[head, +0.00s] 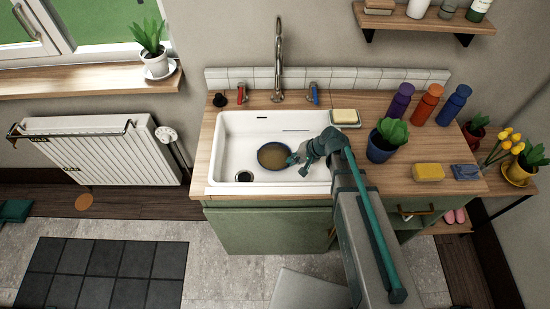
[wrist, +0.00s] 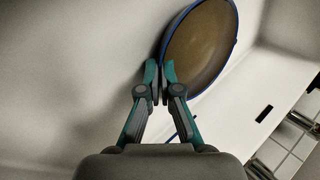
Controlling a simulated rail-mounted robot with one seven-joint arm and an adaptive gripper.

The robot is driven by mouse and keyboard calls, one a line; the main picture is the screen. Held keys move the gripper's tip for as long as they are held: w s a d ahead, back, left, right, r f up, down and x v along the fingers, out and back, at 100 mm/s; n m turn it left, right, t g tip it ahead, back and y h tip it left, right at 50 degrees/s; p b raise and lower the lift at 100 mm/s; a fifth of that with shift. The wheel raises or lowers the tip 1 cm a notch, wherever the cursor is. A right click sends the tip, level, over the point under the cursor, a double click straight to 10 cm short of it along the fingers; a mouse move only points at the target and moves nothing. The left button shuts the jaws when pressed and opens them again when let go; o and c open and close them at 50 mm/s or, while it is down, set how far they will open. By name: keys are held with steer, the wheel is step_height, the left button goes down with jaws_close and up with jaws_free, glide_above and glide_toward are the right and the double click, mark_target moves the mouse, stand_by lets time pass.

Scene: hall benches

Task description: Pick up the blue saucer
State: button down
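The blue saucer (head: 273,155) is a round dish with a blue rim and a brownish inside. It is in the white sink (head: 232,125), right of the drain. In the wrist view the saucer (wrist: 202,45) stands beyond my fingertips, its rim running down to them. My gripper (head: 292,159) is at the saucer's right edge in the head view. In the wrist view my gripper (wrist: 160,75) has its fingertips close together, with the saucer's rim between them. I cannot tell whether the saucer touches the sink floor.
The tap (head: 279,60) rises behind the sink. A soap dish (head: 344,123), a potted plant (head: 382,150), several bottles and a yellow sponge (head: 428,172) stand on the worktop to the right. The sink walls surround my gripper; the sink's left side is clear except for the drain (head: 244,176).

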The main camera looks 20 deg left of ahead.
steer(key=shift+r, duration=0.35)
step_height(320, 180, up, 9)
steer(key=b, duration=0.2)
stand_by(1.2)
steer(key=shift+r+b, duration=0.2)
steer(key=shift+b, duration=0.1)
